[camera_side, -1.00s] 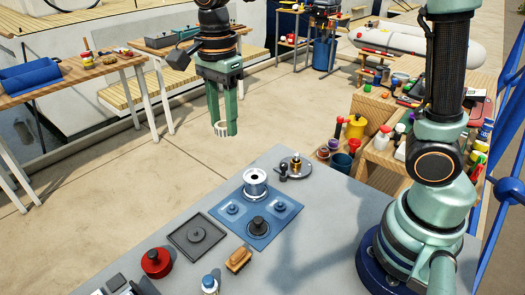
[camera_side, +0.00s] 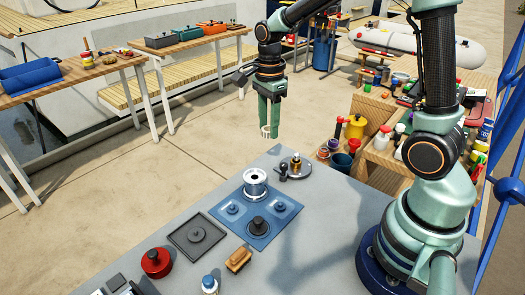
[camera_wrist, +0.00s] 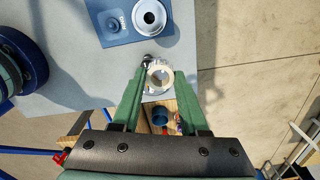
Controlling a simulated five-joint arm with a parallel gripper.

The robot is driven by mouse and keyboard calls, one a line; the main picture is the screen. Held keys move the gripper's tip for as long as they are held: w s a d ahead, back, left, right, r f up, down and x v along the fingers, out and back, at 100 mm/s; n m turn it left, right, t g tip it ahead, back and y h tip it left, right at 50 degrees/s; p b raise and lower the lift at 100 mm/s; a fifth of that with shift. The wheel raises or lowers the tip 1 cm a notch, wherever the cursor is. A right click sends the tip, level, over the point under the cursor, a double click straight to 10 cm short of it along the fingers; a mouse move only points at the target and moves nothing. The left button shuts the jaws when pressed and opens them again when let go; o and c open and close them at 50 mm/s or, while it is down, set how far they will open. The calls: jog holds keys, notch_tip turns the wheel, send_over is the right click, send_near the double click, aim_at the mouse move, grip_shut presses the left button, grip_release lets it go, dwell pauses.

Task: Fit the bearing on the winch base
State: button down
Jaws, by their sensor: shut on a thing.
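My gripper (camera_side: 268,131) is shut on the bearing (camera_side: 266,132), a small pale ring, and holds it in the air near the far edge of the table. In the wrist view the bearing (camera_wrist: 158,78) sits between the two green fingers (camera_wrist: 158,82). A silver drum (camera_side: 255,183) stands on the blue mat (camera_side: 262,240) and also shows at the top of the wrist view (camera_wrist: 149,17). A dark round piece (camera_side: 259,226) and two blue round pieces with studs (camera_side: 232,209) are on the same mat. I cannot tell for sure which piece is the winch base.
A dark square tray (camera_side: 196,238), a red pot (camera_side: 156,262), a wooden brush (camera_side: 239,258) and a bottle (camera_side: 210,284) lie nearer.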

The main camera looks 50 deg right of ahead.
jog(key=s+d+f, duration=0.1)
jog(key=d, duration=0.2)
jog(key=s+d+f+m, duration=0.1)
jog(key=d+f, duration=0.1)
jog(key=s+d+f+m, duration=0.1)
jog(key=d+f, duration=0.1)
jog(key=d, duration=0.1)
jog(key=shift+s+d+f, duration=0.25)
jog(key=shift+s+d, duration=0.05)
jog(key=shift+f, duration=1.4)
jog(key=shift+f, duration=1.65)
grip_release()
jog(key=shift+r, duration=3.2)
